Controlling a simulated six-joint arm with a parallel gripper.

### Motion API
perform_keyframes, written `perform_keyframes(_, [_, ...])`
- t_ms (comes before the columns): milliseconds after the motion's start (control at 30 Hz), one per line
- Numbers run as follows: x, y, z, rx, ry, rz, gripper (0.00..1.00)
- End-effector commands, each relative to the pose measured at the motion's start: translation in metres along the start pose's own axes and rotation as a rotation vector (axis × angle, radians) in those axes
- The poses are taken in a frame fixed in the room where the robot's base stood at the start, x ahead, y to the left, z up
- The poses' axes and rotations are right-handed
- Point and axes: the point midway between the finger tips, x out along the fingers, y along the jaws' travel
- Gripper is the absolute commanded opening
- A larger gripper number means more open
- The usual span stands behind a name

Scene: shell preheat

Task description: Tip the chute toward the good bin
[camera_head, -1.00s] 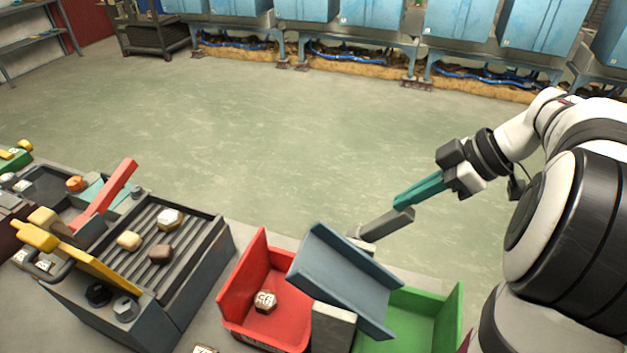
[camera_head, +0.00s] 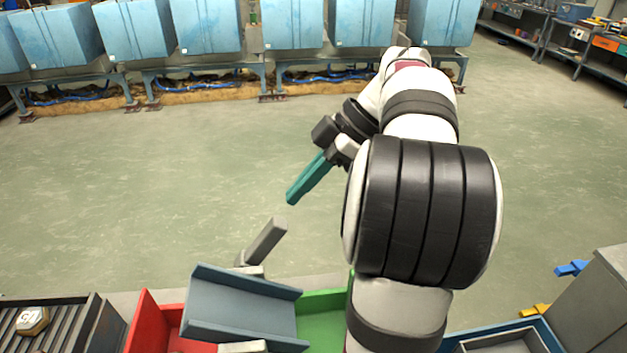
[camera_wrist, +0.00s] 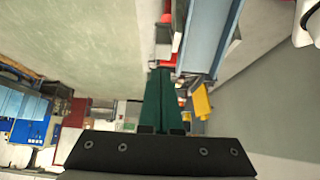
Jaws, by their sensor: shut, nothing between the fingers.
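The chute (camera_head: 245,309), a blue-grey trough, sits across a red bin (camera_head: 148,318) on its left and a green bin (camera_head: 325,318) on its right. It slopes down to the right in the head view, toward the green bin. A grey bar-like lever (camera_head: 266,241) sticks up at an angle behind it. My gripper (camera_head: 292,198), with teal fingers, is shut and empty, above and behind the lever, apart from it. The bin fronts are cut off by the frame.
A grooved rack (camera_head: 70,322) holding a nut-like piece (camera_head: 32,320) stands at the left. A blue-rimmed tray (camera_head: 538,327) and a grey cabinet (camera_head: 597,300) are at the right. The green floor behind is clear, up to blue machines (camera_head: 210,26).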

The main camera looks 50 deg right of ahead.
Motion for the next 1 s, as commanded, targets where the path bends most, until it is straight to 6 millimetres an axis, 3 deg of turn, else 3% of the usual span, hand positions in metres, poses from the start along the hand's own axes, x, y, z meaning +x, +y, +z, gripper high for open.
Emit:
perform_keyframes(267, [-0.022,0.0,0.015,-0.001,0.001,0.0,0.0])
perform_keyframes(667, [-0.022,0.0,0.015,-0.002,0.001,0.0,0.0])
perform_keyframes(767, [-0.013,-0.006,0.005,0.035,-0.014,-0.022,0.0])
perform_keyframes(867, [0.025,-0.037,-0.027,0.207,-0.099,-0.094,0.0])
perform_keyframes(933, [0.061,-0.077,-0.051,0.391,-0.21,-0.13,0.0])
perform_keyframes(1000, [0.093,-0.124,-0.063,0.58,-0.333,-0.119,0.0])
